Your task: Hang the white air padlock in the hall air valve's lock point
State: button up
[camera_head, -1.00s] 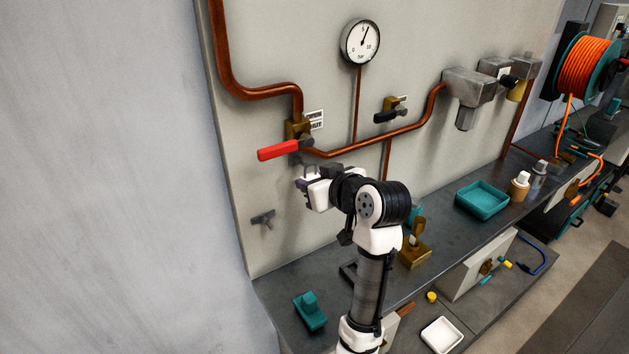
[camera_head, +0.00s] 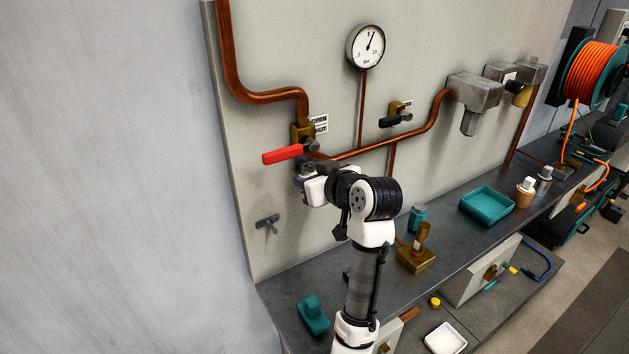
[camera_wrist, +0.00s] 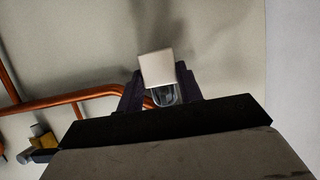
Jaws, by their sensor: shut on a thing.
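The hall air valve is most likely the brass valve (camera_head: 301,131) on the copper pipe, with a red lever (camera_head: 283,154) pointing left and slightly down. A grey fitting (camera_head: 312,146) sits at the lever's pivot; I cannot make out a lock hole. My gripper (camera_head: 304,173) is just below the lever and pivot, close to the panel. In the wrist view my gripper (camera_wrist: 160,92) is shut on the white padlock (camera_wrist: 156,67), its pale block body showing between the dark fingers with a clear, curved shackle. The head view hides most of the padlock.
A second brass valve (camera_head: 396,109) with a black handle is to the right, and a gauge (camera_head: 366,46) above. A grey hook-like fitting (camera_head: 267,222) is on the panel lower left. The bench below holds a teal tray (camera_head: 487,205) and a brass block (camera_head: 415,258).

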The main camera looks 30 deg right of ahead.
jog(key=shift+f, duration=0.15)
jog(key=shift+f, duration=0.2)
dwell(0.3)
dwell(0.6)
jog(key=o, duration=1.1)
jog(key=b+v, duration=0.4)
jog(key=v, duration=0.9)
jog(key=shift+s+r, duration=0.2)
jog(key=shift+s, duration=0.1)
